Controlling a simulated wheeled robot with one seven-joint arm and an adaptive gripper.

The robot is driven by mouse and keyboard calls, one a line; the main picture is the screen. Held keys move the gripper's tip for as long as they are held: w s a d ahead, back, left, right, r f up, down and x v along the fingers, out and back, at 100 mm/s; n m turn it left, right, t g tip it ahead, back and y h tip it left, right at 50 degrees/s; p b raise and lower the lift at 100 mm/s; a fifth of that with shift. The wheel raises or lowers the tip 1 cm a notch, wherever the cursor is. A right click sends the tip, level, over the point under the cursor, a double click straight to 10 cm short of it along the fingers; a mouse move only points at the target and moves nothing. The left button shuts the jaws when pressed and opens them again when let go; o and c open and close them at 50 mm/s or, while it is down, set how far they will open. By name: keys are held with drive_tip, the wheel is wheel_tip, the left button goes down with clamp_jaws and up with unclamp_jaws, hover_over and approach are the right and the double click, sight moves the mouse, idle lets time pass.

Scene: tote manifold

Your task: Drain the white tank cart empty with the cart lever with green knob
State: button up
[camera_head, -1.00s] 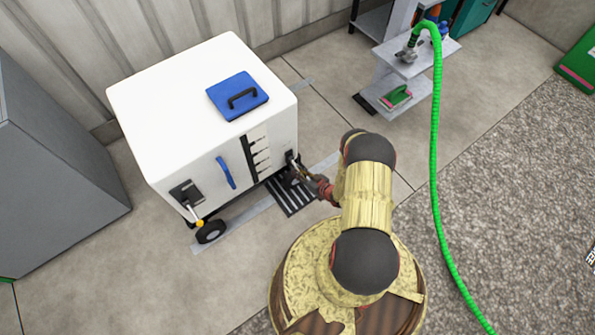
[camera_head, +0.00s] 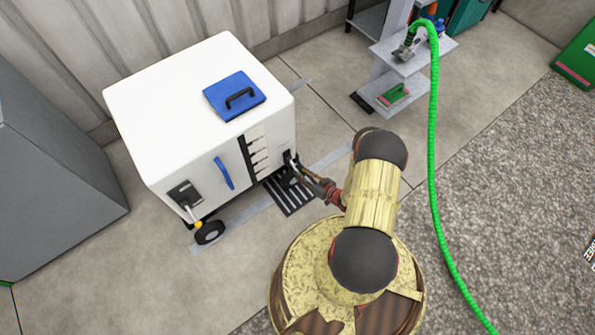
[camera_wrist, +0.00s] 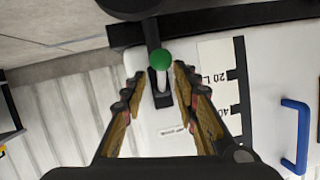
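The white tank cart (camera_head: 180,95) stands against the back wall, with a blue lid (camera_head: 235,95) on top. The cart lever's green knob (camera_wrist: 160,59) shows in the wrist view, in front of a dark plate on the cart's white face. My gripper (camera_wrist: 158,72) is open, its two fingers on either side of the knob and lever. I cannot tell whether they touch it. In the head view my gripper (camera_head: 298,168) is at the right end of the cart's front, and it hides the lever there.
A yellow-knobbed lever (camera_head: 197,222) and a blue handle (camera_head: 224,173) are on the cart's front. A black floor grate (camera_head: 290,196) lies below my gripper. A green hose (camera_head: 433,150) runs down from a grey stand (camera_head: 405,65) at right. A grey box (camera_head: 60,170) stands at left.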

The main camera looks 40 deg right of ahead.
drive_tip(key=v, duration=0.7)
idle(0.5)
